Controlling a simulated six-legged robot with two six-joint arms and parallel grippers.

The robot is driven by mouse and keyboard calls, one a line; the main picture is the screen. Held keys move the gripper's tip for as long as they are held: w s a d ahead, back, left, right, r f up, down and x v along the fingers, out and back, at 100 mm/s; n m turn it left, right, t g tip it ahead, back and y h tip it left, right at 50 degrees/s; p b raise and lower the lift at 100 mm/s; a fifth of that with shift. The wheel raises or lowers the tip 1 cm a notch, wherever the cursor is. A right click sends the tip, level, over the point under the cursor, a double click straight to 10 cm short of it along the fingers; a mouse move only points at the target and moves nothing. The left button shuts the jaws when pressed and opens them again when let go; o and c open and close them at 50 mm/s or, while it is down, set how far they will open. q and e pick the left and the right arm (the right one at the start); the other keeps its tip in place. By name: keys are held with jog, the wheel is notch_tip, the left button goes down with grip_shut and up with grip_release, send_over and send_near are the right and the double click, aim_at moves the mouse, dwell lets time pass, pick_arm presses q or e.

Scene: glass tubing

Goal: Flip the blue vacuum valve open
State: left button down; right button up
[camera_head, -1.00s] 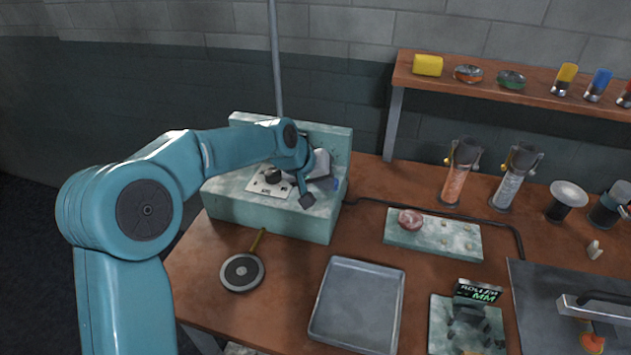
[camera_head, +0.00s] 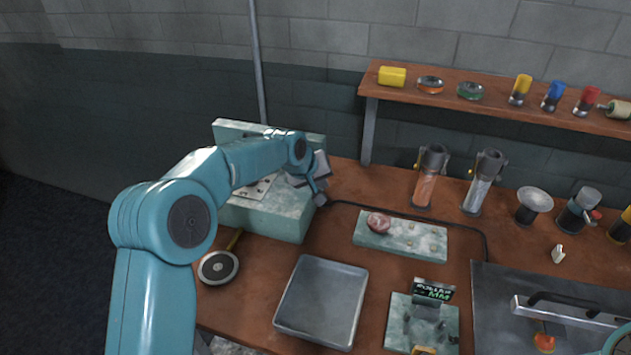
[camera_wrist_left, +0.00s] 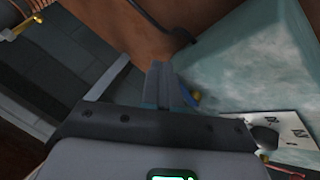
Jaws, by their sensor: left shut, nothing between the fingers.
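The pale green box with the control panel (camera_head: 282,228) stands at the back left of the bench. My left gripper (camera_head: 321,200) is shut and empty, just off the right side of this box. In the left wrist view its closed fingers (camera_wrist_left: 165,82) point along the box's side (camera_wrist_left: 235,62). I cannot make out the blue valve in the head view; my gripper covers that side of the box. In the wrist view, blue patches show beside the fingers, but I cannot tell whether they are the valve or finger parts. My right gripper is out of view.
A black cable (camera_head: 400,212) runs along the bench from the box. An empty metal tray (camera_head: 322,302) lies in front, with a round dark disc tool (camera_head: 218,267) to its left. A slab (camera_head: 400,238) and two tubes (camera_head: 428,178) (camera_head: 483,185) stand further right.

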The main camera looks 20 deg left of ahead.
pick_arm(q)
jog(key=shift+w+a+p, duration=0.25)
jog(key=shift+a+p, duration=0.1)
jog(key=shift+a, duration=0.65)
